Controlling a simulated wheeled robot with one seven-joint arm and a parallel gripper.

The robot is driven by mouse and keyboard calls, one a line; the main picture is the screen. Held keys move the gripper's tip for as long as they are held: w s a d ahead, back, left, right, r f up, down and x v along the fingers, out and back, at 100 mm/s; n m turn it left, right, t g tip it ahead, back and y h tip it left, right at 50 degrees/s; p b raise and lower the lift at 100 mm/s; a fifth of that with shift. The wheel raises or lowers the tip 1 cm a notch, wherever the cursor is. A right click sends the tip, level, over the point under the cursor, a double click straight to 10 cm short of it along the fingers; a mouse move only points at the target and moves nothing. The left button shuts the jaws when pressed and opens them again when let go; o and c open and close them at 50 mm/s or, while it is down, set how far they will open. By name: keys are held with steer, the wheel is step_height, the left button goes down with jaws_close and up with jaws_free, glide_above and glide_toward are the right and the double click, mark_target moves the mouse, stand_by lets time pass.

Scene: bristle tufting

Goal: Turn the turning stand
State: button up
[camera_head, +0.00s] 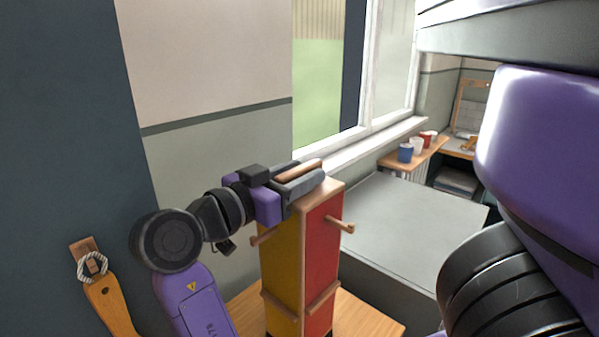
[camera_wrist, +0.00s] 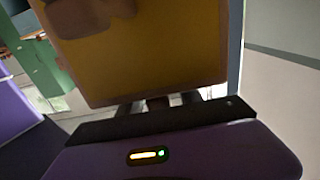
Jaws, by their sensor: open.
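The turning stand (camera_head: 321,255) is a tall upright block with a yellow face on the left, a red face on the right and a wooden top. Wooden pegs stick out from its sides, and it stands on a wooden surface. My gripper (camera_head: 305,178) is open at the top of the stand, reaching in from the left. A brown wooden piece (camera_head: 298,171) shows along its fingers; I cannot tell whether they touch it. In the wrist view a yellow-brown face (camera_wrist: 150,60) fills the middle close up and hides most of the fingers.
A wooden table top (camera_head: 367,316) lies under the stand. A large grey box-like surface (camera_head: 415,225) is to the right. Blue, white and red cups (camera_head: 405,152) stand on a shelf by the window. A wooden tool with a rope ring (camera_head: 103,285) hangs at the left.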

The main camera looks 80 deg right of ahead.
jaws_close()
stand_by(1.4)
